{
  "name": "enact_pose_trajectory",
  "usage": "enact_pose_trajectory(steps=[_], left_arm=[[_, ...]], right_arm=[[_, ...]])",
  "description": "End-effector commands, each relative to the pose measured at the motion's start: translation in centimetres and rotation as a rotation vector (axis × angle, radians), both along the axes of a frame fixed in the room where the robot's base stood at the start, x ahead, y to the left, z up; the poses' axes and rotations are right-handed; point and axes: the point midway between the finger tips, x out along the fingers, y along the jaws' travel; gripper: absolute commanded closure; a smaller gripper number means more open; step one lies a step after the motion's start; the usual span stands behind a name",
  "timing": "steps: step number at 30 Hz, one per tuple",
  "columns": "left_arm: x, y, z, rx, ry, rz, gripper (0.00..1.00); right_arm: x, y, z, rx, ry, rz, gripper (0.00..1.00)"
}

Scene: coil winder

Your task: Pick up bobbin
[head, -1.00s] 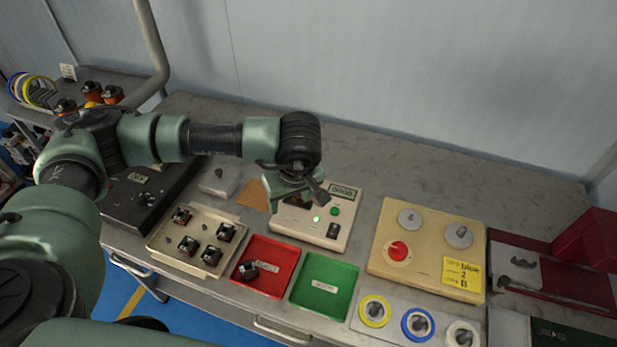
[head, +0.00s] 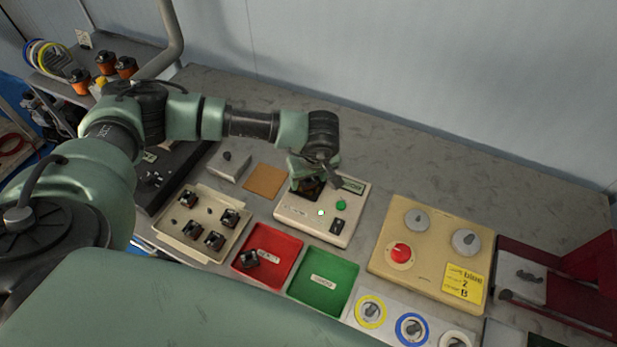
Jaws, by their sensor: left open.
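My left gripper (head: 316,180) hangs over the back left part of a cream tester box (head: 305,216). Its jaws are open. A dark bobbin with a brownish-orange part (head: 308,187) shows at the box, just under and between the fingers; the gripper partly hides it, and I cannot tell whether they touch. Several more black and orange bobbins stand in a beige tray (head: 177,240) to the left. Another bobbin (head: 250,259) lies in the red tray (head: 283,243). My right gripper is out of view.
A green tray (head: 325,302) beside the red one holds only a label. A cream panel (head: 428,245) with knobs and a yellow note stands to the right. Coloured wire spools (head: 411,328) sit in front. A brown square (head: 265,181) lies left of the tester. The table behind is clear.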

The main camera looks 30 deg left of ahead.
Motion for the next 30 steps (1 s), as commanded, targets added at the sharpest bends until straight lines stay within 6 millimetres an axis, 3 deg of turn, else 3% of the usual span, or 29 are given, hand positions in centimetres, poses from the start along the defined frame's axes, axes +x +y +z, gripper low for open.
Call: enact_pose_trajectory(steps=[3, 8, 12, 15, 25, 30], left_arm=[[0.1, 0.1, -0.4, 0.000, -0.001, -0.001, 0.40], [0.1, 0.1, -0.4, 0.000, -0.001, 0.000, 0.40], [0.1, 0.1, -0.4, 0.000, -0.001, 0.000, 0.79], [0.1, 0.1, -0.4, 0.000, -0.001, 0.000, 1.00], [0.1, 0.1, 0.0, -0.001, -0.002, 0.000, 1.00], [0.2, 0.1, 1.5, -0.001, -0.005, 0.001, 1.00]], right_arm=[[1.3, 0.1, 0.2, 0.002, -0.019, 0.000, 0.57], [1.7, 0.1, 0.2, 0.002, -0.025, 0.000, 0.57], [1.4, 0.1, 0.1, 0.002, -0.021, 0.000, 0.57], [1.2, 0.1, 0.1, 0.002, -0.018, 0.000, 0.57], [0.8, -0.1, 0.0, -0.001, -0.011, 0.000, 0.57], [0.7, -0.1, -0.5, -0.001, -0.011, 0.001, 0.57]])
